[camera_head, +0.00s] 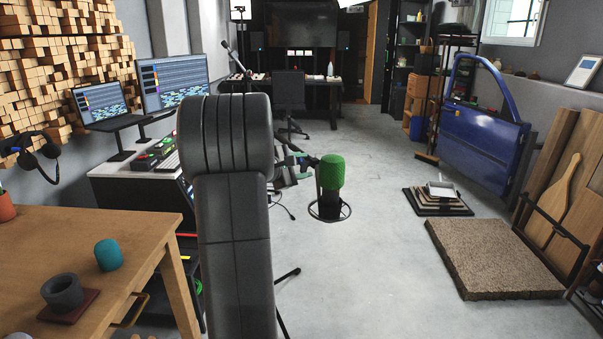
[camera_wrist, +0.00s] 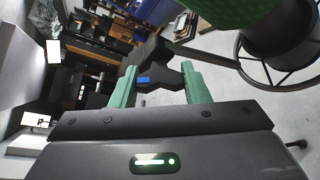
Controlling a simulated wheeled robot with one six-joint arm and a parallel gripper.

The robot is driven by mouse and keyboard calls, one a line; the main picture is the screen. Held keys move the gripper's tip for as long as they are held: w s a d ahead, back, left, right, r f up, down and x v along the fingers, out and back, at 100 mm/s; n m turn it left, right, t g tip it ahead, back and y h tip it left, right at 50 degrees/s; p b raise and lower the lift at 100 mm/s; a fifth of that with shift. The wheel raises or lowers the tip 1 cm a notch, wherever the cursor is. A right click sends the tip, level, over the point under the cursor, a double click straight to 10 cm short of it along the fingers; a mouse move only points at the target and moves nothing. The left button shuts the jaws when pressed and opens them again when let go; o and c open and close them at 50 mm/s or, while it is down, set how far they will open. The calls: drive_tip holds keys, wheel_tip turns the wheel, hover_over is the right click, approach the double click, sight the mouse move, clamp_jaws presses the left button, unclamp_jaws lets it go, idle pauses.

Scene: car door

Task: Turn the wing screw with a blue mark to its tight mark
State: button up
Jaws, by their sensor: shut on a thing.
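The wing screw (camera_wrist: 166,77) is dark, with a blue mark (camera_wrist: 143,80) on its left wing in the wrist view. My gripper (camera_wrist: 160,86) has its two green fingers on either side of the wings and is shut on them. A dark stem runs up from the screw beside the shock-mount ring. A green microphone (camera_head: 331,172) stands at the ring, and its lower part also shows in the wrist view (camera_wrist: 232,14). My gripper (camera_head: 292,160) is partly hidden behind my arm in the head view. I cannot make out the tight mark.
A desk (camera_head: 120,174) with screens stands at left, and a wooden table (camera_head: 140,222) with a cup and a teal object is nearer. A blue car door (camera_head: 480,143) and a brown mat (camera_head: 490,255) are at right.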

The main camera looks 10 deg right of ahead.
drive_tip(key=shift+f+m+t+b, duration=0.45)
drive_tip(key=shift+m+b, duration=0.25)
drive_tip(key=shift+b, duration=2.45)
drive_tip(key=m+t+h+b, duration=0.1)
drive_tip(key=m+b, duration=0.1)
drive_tip(key=b, duration=0.7)
drive_tip(key=m+b, duration=0.1)
drive_tip(key=b, duration=0.3)
drive_tip(key=shift+r+m, duration=0.15)
drive_tip(key=shift+m, duration=0.25)
drive_tip(key=shift+b, duration=0.6)
drive_tip(key=shift+r+m+t+h+b, duration=0.2)
drive_tip(key=shift+m+t+h+b, duration=0.15)
drive_tip(key=shift+b, duration=0.2)
drive_tip(key=o, duration=1)
drive_tip(key=shift+r, duration=0.1)
